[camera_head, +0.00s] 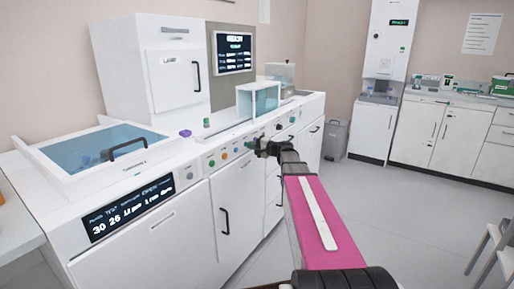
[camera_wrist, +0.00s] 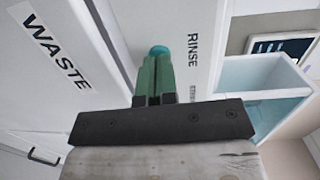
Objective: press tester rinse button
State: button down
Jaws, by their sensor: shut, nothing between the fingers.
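The teal round rinse button (camera_wrist: 158,50) shows in the wrist view on the white front panel, beside the printed word RINSE (camera_wrist: 193,50). My gripper (camera_wrist: 157,62) has its green fingers closed together and empty, with the tips right at the button and covering its lower part. I cannot tell whether they touch it. In the head view my gripper (camera_head: 262,147) is at the front panel of the white tester bench (camera_head: 190,215), below the clear blue box. It hides the button there.
A WASTE label (camera_wrist: 50,45) is on the panel at left in the wrist view. Several coloured buttons line the panel, including an orange one (camera_head: 224,155). The clear blue box (camera_head: 258,100) stands above. A blue-lidded basin (camera_head: 105,148) is at left.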

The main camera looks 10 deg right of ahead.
dwell(0.3)
jog(key=shift+x, duration=0.95)
jog(key=shift+w+r, duration=0.1)
jog(key=shift+w, duration=0.1)
jog(key=shift+s+d, duration=0.1)
jog(key=shift+d, duration=0.05)
jog(key=v, duration=1.4)
jog(key=shift+s+d, duration=0.2)
jog(key=shift+s, duration=0.15)
